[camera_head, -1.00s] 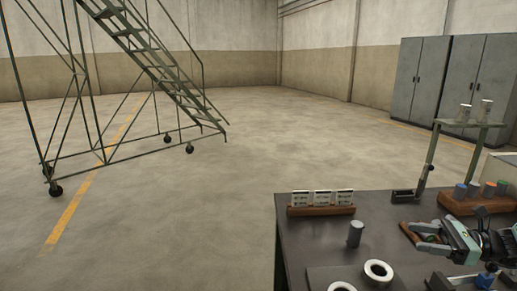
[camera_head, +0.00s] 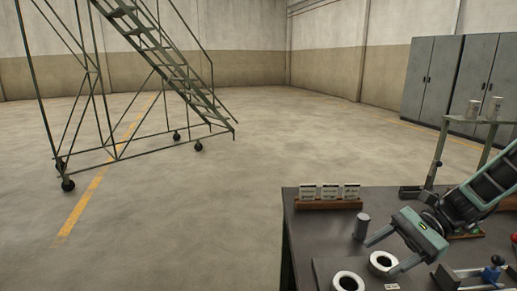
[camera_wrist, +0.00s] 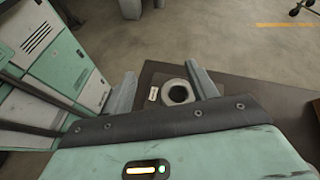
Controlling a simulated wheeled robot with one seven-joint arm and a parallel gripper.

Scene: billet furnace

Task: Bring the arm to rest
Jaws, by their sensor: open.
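My gripper (camera_head: 372,242) is open and empty above the dark table (camera_head: 300,225) in the head view, its fingers pointing left and down. A grey cylinder (camera_head: 362,226) stands on the table close beside the upper finger; I cannot tell whether they touch. In the wrist view my gripper (camera_wrist: 162,88) shows its two fingers spread wide. A white ring with a dark centre (camera_wrist: 178,92) lies on a plate beyond them. The head view shows two such rings, a right one (camera_head: 383,262) and a left one (camera_head: 348,282) at the bottom edge.
A wooden rack with white cards (camera_head: 330,197) stands at the table's back edge. A raised stand (camera_head: 470,122) holds two cylinders. A blue-knobbed device (camera_head: 492,272) sits front right. A wheeled stair (camera_head: 150,80) and grey cabinets (camera_head: 460,80) are far off.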

